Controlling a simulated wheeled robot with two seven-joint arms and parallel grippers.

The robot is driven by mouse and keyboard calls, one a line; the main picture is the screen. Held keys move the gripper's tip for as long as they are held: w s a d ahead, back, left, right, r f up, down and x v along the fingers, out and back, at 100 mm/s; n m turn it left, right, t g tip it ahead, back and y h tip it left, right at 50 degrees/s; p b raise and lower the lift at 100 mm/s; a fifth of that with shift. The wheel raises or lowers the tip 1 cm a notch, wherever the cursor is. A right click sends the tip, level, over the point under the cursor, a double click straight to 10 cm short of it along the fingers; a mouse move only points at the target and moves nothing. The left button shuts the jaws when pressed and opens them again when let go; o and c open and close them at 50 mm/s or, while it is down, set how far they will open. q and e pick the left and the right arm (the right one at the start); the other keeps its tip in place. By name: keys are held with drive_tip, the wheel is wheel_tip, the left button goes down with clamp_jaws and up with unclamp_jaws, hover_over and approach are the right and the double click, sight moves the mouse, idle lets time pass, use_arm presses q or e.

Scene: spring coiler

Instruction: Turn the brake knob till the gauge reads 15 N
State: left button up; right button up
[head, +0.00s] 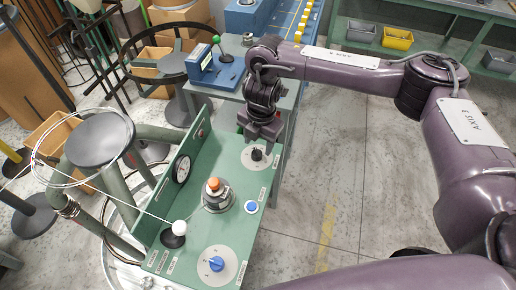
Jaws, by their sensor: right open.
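A green machine panel (172,207) stands at the lower left of the head view. A round white gauge (182,168) is on its upright back plate; its reading is too small to make out. A black knob (257,154) on a pale round dial sits at the panel's far end. A blue knob (217,263) on another pale dial sits at the near end. I cannot read which is labelled as the brake. My right gripper (259,139) points down just above the black knob, open; I cannot tell whether it touches it. My left gripper is not in view.
Between the dials stand an orange-topped cylinder (215,186), a blue button (251,207) and a white-tipped lever (179,228). A wire runs from a coil (62,150) at left to the panel. A blue device (215,67) stands behind. The floor right of the panel is clear.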

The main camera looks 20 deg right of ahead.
sight(259, 153)
wheel_tip(259, 153, up, 4)
drive_tip(key=shift+s+r, duration=0.1)
drive_tip(key=shift+s, duration=0.05)
drive_tip(key=shift+d, duration=0.1)
idle(0.5)
